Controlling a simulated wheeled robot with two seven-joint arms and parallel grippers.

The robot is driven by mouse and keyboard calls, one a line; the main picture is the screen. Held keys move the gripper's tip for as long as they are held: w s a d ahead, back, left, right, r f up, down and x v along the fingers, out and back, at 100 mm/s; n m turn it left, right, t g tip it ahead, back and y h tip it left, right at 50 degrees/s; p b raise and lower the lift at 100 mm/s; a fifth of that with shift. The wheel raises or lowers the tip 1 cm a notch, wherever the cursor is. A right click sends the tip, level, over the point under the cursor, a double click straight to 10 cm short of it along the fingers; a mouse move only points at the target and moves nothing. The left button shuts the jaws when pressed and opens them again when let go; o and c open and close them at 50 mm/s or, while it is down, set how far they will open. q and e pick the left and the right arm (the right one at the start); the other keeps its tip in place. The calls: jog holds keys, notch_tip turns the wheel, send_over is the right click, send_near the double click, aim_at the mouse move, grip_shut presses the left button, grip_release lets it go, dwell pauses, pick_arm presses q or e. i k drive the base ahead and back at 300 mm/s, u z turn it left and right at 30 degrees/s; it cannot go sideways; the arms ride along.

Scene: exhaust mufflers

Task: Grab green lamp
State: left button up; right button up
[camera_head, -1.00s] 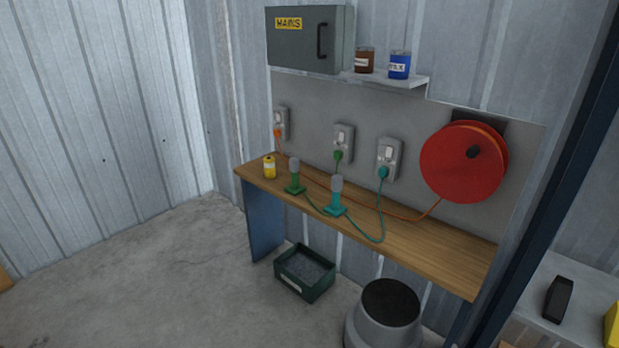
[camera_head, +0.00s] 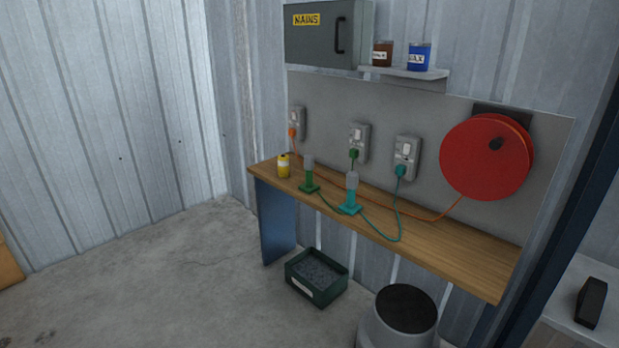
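A green lamp (camera_head: 309,178) with a clear grey top stands upright on the wooden bench (camera_head: 455,259). Its green cord runs along the bench, and a green plug (camera_head: 353,154) sits in the middle wall socket (camera_head: 360,137). Neither of my grippers is in view.
A yellow can (camera_head: 283,166) stands left of the green lamp. A red cable reel (camera_head: 486,160) hangs on the wall. A dark green crate (camera_head: 318,290) and a grey drum (camera_head: 398,325) stand on the floor below.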

aim_at(308, 187)
jog(key=u, duration=0.6)
jog(key=i, duration=2.85)
jog(key=z, duration=0.95)
